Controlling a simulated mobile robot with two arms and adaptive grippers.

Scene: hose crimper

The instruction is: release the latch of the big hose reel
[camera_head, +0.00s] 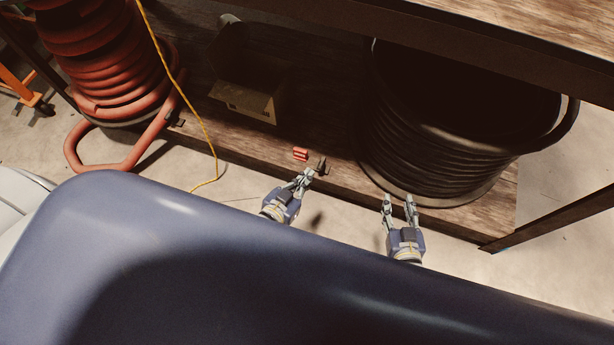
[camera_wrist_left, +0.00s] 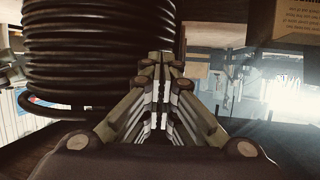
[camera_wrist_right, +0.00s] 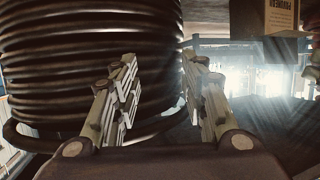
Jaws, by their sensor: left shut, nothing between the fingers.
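A big reel of black hose (camera_head: 430,150) stands on the right of the wooden shelf. Its coils also fill the left of the left wrist view (camera_wrist_left: 100,50) and the right wrist view (camera_wrist_right: 80,50). I cannot make out a latch on it. My left gripper (camera_head: 313,172) is shut and empty at the shelf's front edge, left of the black reel, close to a small dark pointed piece (camera_head: 321,164). My right gripper (camera_head: 398,199) is open and empty just in front of the reel's lower rim; its fingers are apart in the right wrist view (camera_wrist_right: 160,68).
A red hose coil (camera_head: 95,60) stands at the left, with a loose loop hanging down. A yellow cord (camera_head: 178,85) hangs beside it. An open cardboard box (camera_head: 245,102) and a small red piece (camera_head: 300,154) are on the shelf (camera_head: 235,150). A beam (camera_head: 480,55) crosses above the black reel.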

